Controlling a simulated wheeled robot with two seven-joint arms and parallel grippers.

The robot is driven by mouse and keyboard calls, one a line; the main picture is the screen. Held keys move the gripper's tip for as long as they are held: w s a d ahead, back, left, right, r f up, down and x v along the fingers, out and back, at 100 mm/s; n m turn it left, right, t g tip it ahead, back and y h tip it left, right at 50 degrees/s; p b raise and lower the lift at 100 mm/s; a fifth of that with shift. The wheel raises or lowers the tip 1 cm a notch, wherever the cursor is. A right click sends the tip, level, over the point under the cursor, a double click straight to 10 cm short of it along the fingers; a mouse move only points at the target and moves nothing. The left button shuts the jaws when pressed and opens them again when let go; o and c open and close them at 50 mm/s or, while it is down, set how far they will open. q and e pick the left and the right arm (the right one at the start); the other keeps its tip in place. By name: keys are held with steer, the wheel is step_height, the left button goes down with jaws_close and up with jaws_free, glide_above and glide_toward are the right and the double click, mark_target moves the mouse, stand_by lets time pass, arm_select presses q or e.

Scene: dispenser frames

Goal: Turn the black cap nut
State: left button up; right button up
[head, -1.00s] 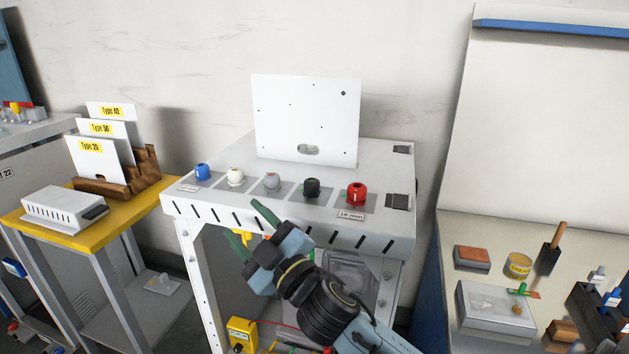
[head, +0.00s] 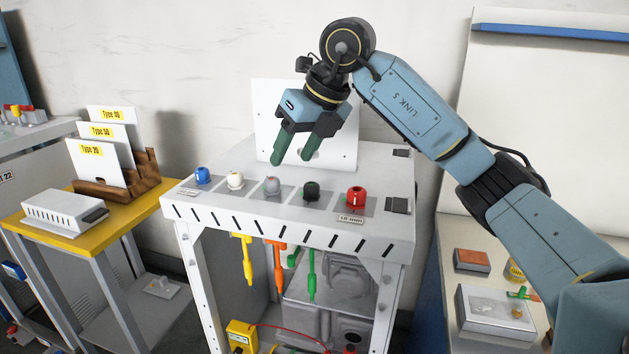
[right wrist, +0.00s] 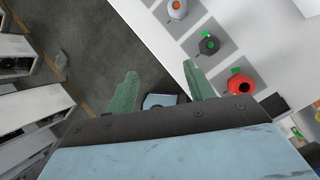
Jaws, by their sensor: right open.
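The black cap nut (head: 311,190) sits on a dark square plate on the white bench, second from the right in the row. It also shows in the right wrist view (right wrist: 208,46) with a green mark on it. My right gripper (head: 291,163) is open and empty, with two green fingers pointing down. It hangs above the bench, up and slightly left of the black cap nut in the head view. In the right wrist view the nut lies just beyond the right fingertip (right wrist: 190,66), apart from it. My left gripper is not in view.
A red cap nut (head: 355,196) is right of the black one; grey (head: 272,185), white (head: 235,179) and blue (head: 202,174) ones are left. A white upright panel (head: 265,130) stands behind my gripper. Coloured tools (head: 279,268) hang below the bench.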

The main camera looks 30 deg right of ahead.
mark_target(313, 185)
steer(key=s+d+r+m+h, duration=0.1)
steer(key=d+r+m+h, duration=0.15)
steer(key=d, duration=0.35)
steer(key=shift+n, duration=0.35)
steer(key=x, duration=1.3)
steer(key=shift+s+d+p, duration=0.25)
steer(key=shift+s+p, duration=0.05)
steer(key=c, duration=1)
